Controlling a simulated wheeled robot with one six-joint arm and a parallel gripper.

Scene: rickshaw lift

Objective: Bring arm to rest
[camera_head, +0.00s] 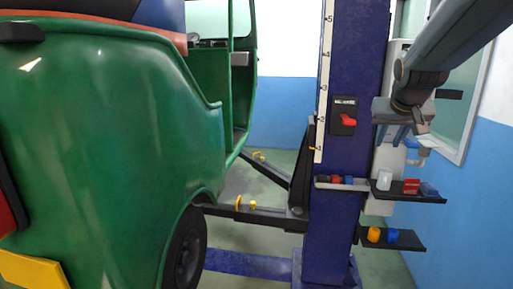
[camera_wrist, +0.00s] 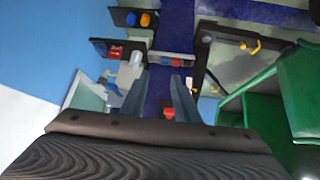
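My arm (camera_head: 450,40) reaches in from the upper right in the head view. My gripper (camera_head: 394,134) hangs at its end, pointing down, to the right of the blue lift column (camera_head: 345,200) and above the small shelves. In the wrist view my gripper (camera_wrist: 159,92) shows two grey-blue fingers apart with a gap between them. Nothing is seen held between them. A red switch (camera_head: 348,120) on a black plate sits on the column, left of the gripper and apart from it. It also shows in the wrist view (camera_wrist: 168,113), between the fingers.
A green rickshaw (camera_head: 110,140) fills the left. Dark lift arms (camera_head: 255,213) with yellow pieces reach toward it. An upper shelf (camera_head: 420,197) holds white, red and blue pieces; a lower shelf (camera_head: 405,245) holds yellow and blue ones. A window (camera_head: 475,100) is behind my arm.

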